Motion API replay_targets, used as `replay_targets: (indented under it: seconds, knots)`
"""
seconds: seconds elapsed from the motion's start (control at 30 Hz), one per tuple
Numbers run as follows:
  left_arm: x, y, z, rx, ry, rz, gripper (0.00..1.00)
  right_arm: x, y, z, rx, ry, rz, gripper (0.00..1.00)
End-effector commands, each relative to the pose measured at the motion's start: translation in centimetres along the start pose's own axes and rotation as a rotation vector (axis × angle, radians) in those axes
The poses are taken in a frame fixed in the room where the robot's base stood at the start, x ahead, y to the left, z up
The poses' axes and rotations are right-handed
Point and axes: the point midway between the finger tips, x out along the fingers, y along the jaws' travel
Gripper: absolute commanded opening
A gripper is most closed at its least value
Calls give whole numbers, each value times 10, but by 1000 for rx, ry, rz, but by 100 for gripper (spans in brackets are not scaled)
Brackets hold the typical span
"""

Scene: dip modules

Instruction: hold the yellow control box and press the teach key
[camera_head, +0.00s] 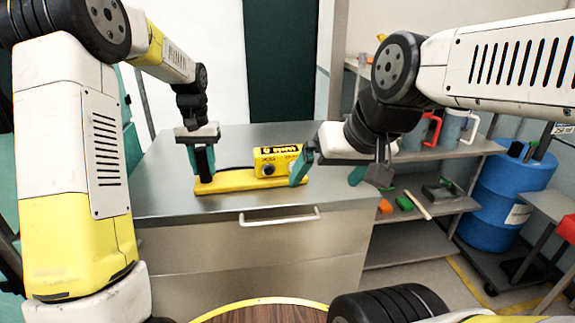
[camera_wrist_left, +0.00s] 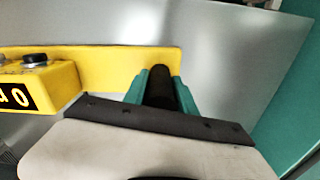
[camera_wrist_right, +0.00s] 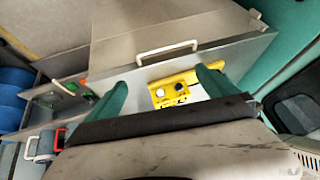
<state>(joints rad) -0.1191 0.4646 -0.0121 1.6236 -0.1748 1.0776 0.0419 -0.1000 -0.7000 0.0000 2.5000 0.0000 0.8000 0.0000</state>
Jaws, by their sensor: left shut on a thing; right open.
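The yellow control box (camera_head: 280,160) stands on the metal cabinet top, on a long yellow base (camera_head: 240,184) with a black upright handle (camera_wrist_left: 160,88) at its left end. My left gripper (camera_head: 203,168) is shut on that handle, its teal fingers on either side. The box has a black label or display and round buttons; a black button (camera_wrist_left: 35,59) shows in the left wrist view. No teach key lettering is readable. My right gripper (camera_head: 328,172) is open and empty at the box's right; in the right wrist view the box (camera_wrist_right: 172,90) appears between its fingers, beyond them.
The metal cabinet (camera_head: 170,205) has a white drawer handle (camera_head: 280,217) on its front. To the right, a shelf holds red and grey mugs (camera_head: 432,130) and small coloured items. A blue barrel (camera_head: 505,195) stands beyond. The cabinet top behind the box is clear.

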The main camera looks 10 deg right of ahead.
Motion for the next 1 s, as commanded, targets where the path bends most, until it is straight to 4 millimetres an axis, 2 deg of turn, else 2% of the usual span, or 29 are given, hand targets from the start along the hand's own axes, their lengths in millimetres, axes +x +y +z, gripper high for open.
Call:
replay_targets:
  seconds: [0.03, 0.07, 0.47, 1.0]
  knots:
    - [0, 0, 0, 0, 1, 0, 0, 0, 0, 0, 0, 0, 0, 86]
    - [0, 0, 0, 0, 1, 0, 0, 0, 0, 0, 0, 0, 0, 80]
    - [0, 0, 0, 0, 1, 0, 0, 0, 0, 0, 0, 0, 0, 2]
    - [-1, 0, 0, 0, 2, 1, 0, 0, 0, 0, 0, 0, 0, 0]
